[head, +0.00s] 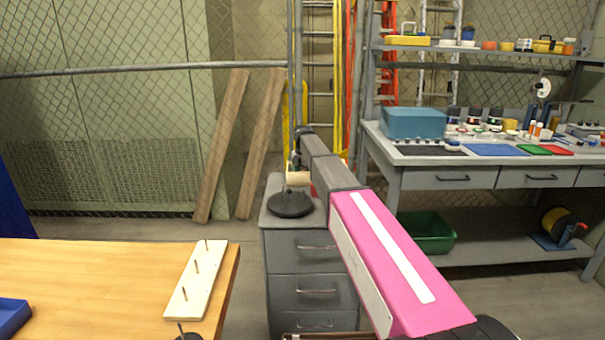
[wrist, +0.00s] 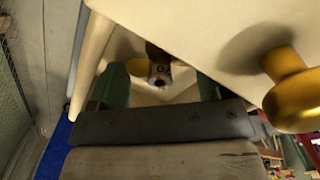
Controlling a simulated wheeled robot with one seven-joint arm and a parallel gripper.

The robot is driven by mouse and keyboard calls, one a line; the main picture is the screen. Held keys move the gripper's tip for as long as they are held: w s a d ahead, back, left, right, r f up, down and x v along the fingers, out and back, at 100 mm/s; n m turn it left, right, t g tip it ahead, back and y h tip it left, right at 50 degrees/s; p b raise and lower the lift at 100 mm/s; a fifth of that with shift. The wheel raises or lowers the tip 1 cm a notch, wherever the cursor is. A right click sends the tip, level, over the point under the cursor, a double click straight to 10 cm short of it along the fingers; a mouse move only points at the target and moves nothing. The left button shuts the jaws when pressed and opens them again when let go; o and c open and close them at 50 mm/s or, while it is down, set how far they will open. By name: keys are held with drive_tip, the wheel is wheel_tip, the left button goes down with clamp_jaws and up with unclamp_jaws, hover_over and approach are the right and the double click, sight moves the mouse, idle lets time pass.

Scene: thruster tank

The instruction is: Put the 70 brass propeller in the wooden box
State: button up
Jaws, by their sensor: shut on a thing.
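In the wrist view, my gripper (wrist: 158,82) has its two green fingers on either side of a small brass-coloured part with a grey hub (wrist: 160,83). It looks like the brass propeller and is held between the fingers, partly in shadow. Its number cannot be read. A large cream surface close above hides much of it. In the head view, my arm reaches away to the grey drawer cabinet (head: 312,262), and a pale cylinder (head: 298,179) shows at its far end. The fingers and propeller cannot be made out there. I cannot pick out the wooden box with certainty.
A round black base (head: 290,206) stands on the cabinet. A pale board with upright brass pegs (head: 190,295) lies on the wooden table (head: 90,270). A brass knob (wrist: 290,85) is close at right in the wrist view. A workbench (head: 455,158) stands right.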

drive_tip(key=shift+s+a, duration=0.1)
drive_tip(key=o, duration=0.9)
wheel_tip(320, 180, up, 12)
drive_tip(key=shift+s+r, duration=0.1)
drive_tip(key=shift+r, duration=0.05)
